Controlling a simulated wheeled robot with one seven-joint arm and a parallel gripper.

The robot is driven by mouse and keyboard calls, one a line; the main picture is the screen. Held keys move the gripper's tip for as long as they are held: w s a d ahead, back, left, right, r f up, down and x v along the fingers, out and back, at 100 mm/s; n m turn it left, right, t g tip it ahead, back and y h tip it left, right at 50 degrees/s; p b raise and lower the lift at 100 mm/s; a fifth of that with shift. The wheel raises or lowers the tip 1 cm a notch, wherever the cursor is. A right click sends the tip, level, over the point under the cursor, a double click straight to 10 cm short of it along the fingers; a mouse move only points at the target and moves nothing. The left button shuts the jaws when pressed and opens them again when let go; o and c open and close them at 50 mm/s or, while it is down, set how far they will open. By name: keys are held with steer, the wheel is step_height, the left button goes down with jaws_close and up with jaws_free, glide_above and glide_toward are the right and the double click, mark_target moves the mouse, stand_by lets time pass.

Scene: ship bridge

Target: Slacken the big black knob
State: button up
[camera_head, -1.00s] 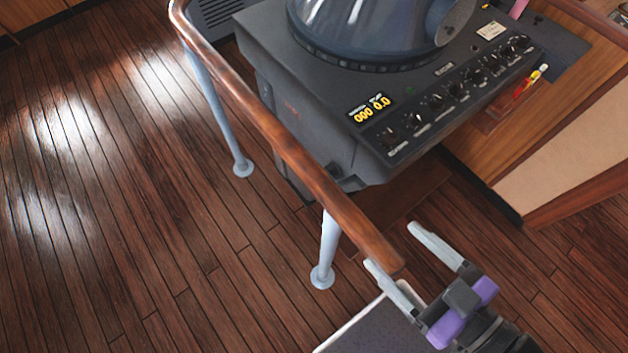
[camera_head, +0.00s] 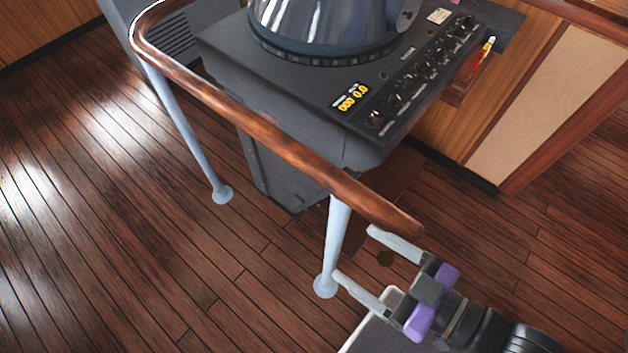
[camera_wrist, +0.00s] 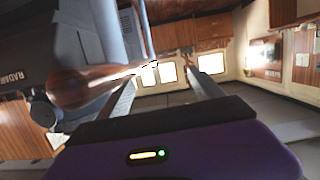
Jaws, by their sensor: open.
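My gripper (camera_head: 355,253) is open and empty, with its two pale fingers apart close to the end of the wooden handrail. In the wrist view my gripper (camera_wrist: 160,80) also shows open, with the rail end to its left. A dark round knob (camera_wrist: 44,112) shows at the left of the wrist view, on the side of the console marked RADAR, partly behind the rail. It looks like the big black knob, and my fingers are apart from it. In the head view I cannot make it out; the rail covers that lower side of the console.
The wooden handrail (camera_head: 290,150) on pale posts (camera_head: 336,240) runs between my gripper and the radar console (camera_head: 300,100). A row of small black knobs (camera_head: 415,80) lines the console top. A wooden cabinet (camera_head: 540,90) stands at right. The plank floor at left is clear.

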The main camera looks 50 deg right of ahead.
steer(key=w+f+n+b, duration=0.1)
steer(key=w+f+b, duration=0.5)
steer(key=f, duration=0.4)
steer(key=w+f+b, duration=0.6)
steer(key=f+b, duration=0.1)
steer(key=f, duration=0.3)
steer(key=w+f+n+b, duration=0.1)
steer(key=w+f+b, duration=0.5)
steer(key=f, duration=0.4)
steer(key=w+d+f+m+g+h+b, duration=0.1)
steer(key=w+d+f+m+h+b, duration=0.15)
steer(key=w+f+b, duration=0.4)
steer(key=w+d+f+m+g+h+b, duration=0.1)
steer(key=w+d+f+g+h+b, duration=0.2)
steer(key=w, duration=0.7)
steer(key=w+d+m+h+b, duration=0.3)
steer(key=w+m+h, duration=0.1)
steer(key=h, duration=0.1)
steer(key=s+d+r+m+g+h+b, duration=0.2)
steer(key=s+d+r+m+g+h, duration=0.4)
steer(key=s+m+g+h, duration=0.45)
steer(key=w+d+m+y, duration=0.1)
steer(key=d+m+y, duration=0.1)
steer(key=d, duration=0.5)
steer(key=shift+w+y, duration=0.2)
steer(key=shift+y, duration=0.2)
steer(key=shift+d+r, duration=0.1)
steer(key=shift+c, duration=0.5)
